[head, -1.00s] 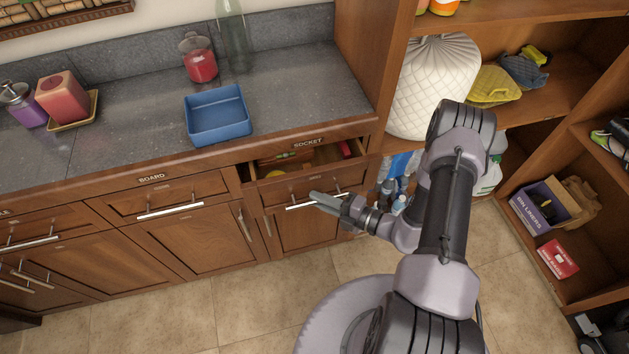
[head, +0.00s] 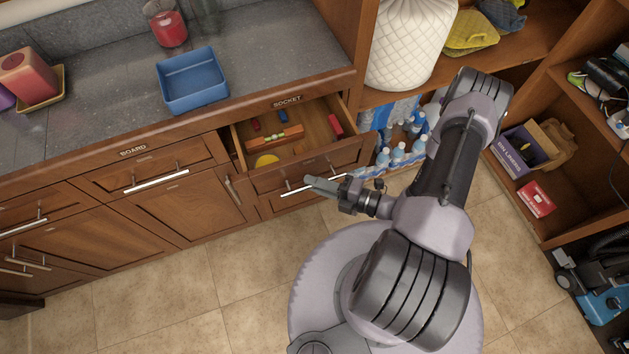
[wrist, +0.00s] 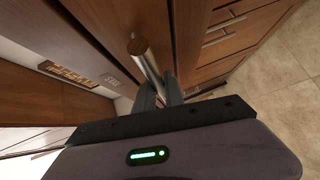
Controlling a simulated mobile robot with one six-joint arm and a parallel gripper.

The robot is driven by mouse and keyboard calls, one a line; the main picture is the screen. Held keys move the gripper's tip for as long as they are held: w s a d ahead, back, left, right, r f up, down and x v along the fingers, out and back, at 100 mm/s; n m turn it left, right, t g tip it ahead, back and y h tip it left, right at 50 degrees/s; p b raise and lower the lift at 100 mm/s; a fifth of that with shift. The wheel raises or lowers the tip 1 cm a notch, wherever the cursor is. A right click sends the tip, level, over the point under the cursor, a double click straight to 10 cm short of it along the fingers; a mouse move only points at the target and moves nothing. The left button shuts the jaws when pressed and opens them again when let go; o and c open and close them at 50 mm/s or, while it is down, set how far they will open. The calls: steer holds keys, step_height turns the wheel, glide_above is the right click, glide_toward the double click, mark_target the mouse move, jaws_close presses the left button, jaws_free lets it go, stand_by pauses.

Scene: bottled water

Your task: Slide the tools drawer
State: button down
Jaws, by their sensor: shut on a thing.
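The tools drawer (head: 300,171) stands pulled out below the counter, under the label "SOCKET". Inside it lie an orange spirit level (head: 275,139), a yellow round thing (head: 266,160) and small red and blue items. Its bar handle (head: 292,191) runs across the drawer front. My gripper (head: 313,183) is shut on this handle. In the wrist view the handle (wrist: 146,62) runs between the fingers of my gripper (wrist: 160,95). The fingers hide part of the handle.
A blue tray (head: 192,82) stands on the counter above. A closed drawer labelled "BOARD" (head: 148,168) is to the left. Packs of water bottles (head: 398,154) sit on the low shelf to the right. The tiled floor (head: 180,290) in front is clear.

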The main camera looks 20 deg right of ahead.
steer(key=c, duration=1.4)
jaws_free()
steer(key=shift+c, duration=0.2)
steer(key=shift+d, duration=0.1)
steer(key=p+v, duration=0.3)
steer(key=v, duration=1.4)
steer(key=shift+s, duration=0.25)
steer(key=w+a+r+n+g+h, duration=0.2)
steer(key=w+r+n+g, duration=0.25)
steer(key=r+n, duration=0.6)
steer(key=w+a+r+n+g+h, duration=0.1)
steer(key=w+r+n+g+h, duration=0.15)
steer(key=r+n+g, duration=0.55)
steer(key=s+a+r+n+t+h, duration=0.2)
steer(key=a+r+n, duration=0.4)
steer(key=n, duration=0.6)
steer(key=s+a+r+n+t+h+b, duration=0.1)
steer(key=a+r+n+t+h, duration=0.2)
steer(key=r+n, duration=0.8)
steer(key=a+t, duration=0.2)
steer(key=a, duration=0.2)
steer(key=shift+s+a+r+n, duration=0.2)
steer(key=shift+s+r+n, duration=0.1)
steer(key=shift+s+n, duration=0.1)
